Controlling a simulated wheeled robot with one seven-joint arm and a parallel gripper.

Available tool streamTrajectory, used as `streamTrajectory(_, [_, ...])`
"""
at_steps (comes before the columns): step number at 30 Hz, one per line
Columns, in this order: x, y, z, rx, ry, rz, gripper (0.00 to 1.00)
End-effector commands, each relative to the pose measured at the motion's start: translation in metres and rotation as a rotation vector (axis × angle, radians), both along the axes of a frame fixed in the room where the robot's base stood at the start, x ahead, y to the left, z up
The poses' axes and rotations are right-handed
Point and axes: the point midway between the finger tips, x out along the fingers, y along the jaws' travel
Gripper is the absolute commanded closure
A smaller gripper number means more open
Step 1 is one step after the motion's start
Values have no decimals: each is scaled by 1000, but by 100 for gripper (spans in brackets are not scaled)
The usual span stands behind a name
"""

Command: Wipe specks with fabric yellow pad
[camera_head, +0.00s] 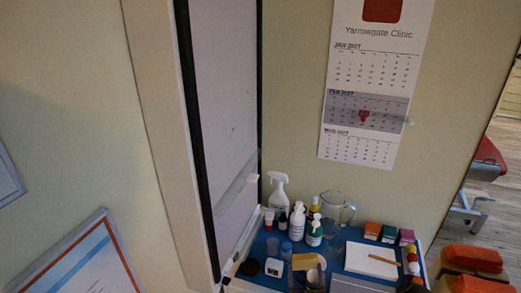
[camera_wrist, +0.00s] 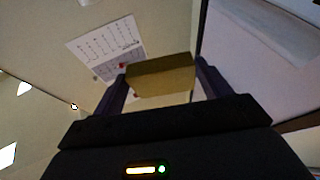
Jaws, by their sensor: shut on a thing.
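The yellow pad (camera_wrist: 160,76) is held between the two fingers of my gripper (camera_wrist: 160,84) in the wrist view. It looks like a flat-faced block, brownish yellow in the dim light. A pale whiteboard-like panel (camera_head: 222,90) with a dark frame stands upright in the head view. A pale panel (camera_wrist: 262,50) also fills the upper right of the wrist view, apart from the pad. Specks are too faint to make out surely on it. My gripper cannot be made out surely in the head view.
A blue-topped trolley (camera_head: 338,249) is crowded with a white spray bottle (camera_head: 279,195), pump bottles, a glass jug (camera_head: 336,208), small boxes and a notepad (camera_head: 372,260). A small yellowish thing (camera_head: 304,261) is among them. A calendar (camera_head: 372,75) hangs on the wall. Orange-brown blocks (camera_head: 472,259) are at right.

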Motion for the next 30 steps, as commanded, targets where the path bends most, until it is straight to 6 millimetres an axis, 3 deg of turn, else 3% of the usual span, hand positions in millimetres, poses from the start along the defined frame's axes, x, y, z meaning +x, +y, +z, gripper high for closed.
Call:
streamTrajectory(8, [1, 0, 2, 1, -1, 6, 42])
streamTrajectory(14, [10, 4, 23, 32, -4, 96, 42])
streamTrajectory(23, [38, 20, 93, 159, 24, 390, 42])
streamTrajectory(30, [56, 39, 158, 279, 83, 626, 42])
